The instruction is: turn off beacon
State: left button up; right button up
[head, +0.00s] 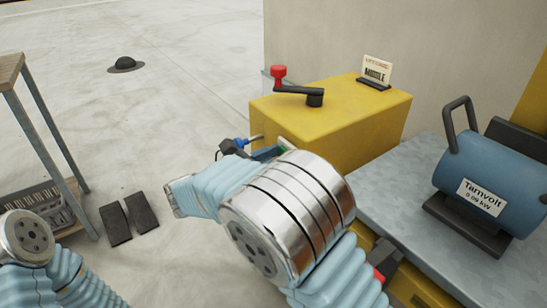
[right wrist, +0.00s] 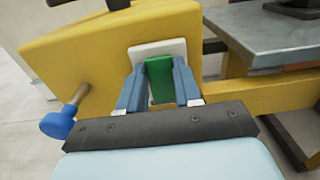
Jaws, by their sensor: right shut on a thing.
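A yellow box (head: 340,130) stands at the centre right. On its near side is a white plate (right wrist: 180,47) with a green piece (right wrist: 159,78), seen in the right wrist view; a bit of green shows in the head view. My right gripper (right wrist: 160,98) has its blue fingers on either side of the green piece and is shut on it. In the head view my right arm partly hides this gripper. Only links of my left arm show at lower left; its gripper is out of view. I see no lamp that I can call the beacon.
A black crank with a red knob (head: 278,72) and a small sign (head: 377,70) are on the box top. A blue knob (right wrist: 57,125) sticks out from the box. A blue motor (head: 490,190) stands on the grey bench (head: 385,205) at right. A shelf (head: 40,130) stands left.

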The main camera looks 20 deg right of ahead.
jog(key=h+p, duration=0.1)
jog(key=f+t+h+p, duration=0.1)
jog(key=h+p, duration=0.1)
jog(key=shift+a, duration=0.2)
jog(key=o, duration=1)
jog(key=shift+o, duration=0.2)
jog(key=shift+s, duration=0.1)
jog(key=v, duration=1.3)
jog(key=shift+a+f, duration=0.3)
jog(key=shift+f, duration=0.15)
jog(key=shift+s, duration=0.1)
